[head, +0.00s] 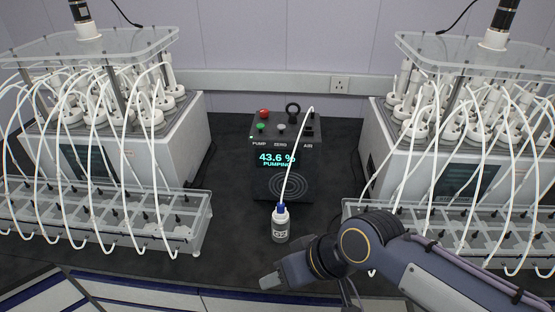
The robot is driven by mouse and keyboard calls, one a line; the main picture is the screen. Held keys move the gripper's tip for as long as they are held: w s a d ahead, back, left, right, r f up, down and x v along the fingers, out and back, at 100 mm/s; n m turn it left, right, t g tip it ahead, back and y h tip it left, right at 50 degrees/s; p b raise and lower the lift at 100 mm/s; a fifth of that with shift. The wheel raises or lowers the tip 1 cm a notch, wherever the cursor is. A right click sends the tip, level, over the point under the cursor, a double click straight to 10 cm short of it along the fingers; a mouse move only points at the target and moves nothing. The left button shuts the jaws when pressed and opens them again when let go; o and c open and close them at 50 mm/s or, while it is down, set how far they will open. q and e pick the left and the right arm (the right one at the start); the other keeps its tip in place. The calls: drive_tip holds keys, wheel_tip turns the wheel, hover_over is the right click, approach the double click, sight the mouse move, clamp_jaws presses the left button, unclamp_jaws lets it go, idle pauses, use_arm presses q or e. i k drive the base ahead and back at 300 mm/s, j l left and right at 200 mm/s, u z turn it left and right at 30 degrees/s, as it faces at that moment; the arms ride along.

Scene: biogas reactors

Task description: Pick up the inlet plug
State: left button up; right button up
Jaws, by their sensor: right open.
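A small white bottle (280,228) stands upright on the dark bench, in front of the black meter box. A blue fitting (281,209) sits at its top, and a white tube (294,165) rises from it and arches back to the meter's panel. I cannot tell for sure which piece is the inlet plug; the blue fitting at the tube's end looks most like it. My right gripper (271,281) is open and points left, in front of and below the bottle, apart from it. My left gripper is not in view.
The meter box (277,170) shows "43.6 % PUMPING" and has red and green buttons and a black ring. Reactor units with many white tubes stand left (184,128) and right (385,135), with clear racks (190,235) in front. Bare bench lies beside the bottle.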

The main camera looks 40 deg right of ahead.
sight(280, 205)
drive_tip(key=z, duration=1.25)
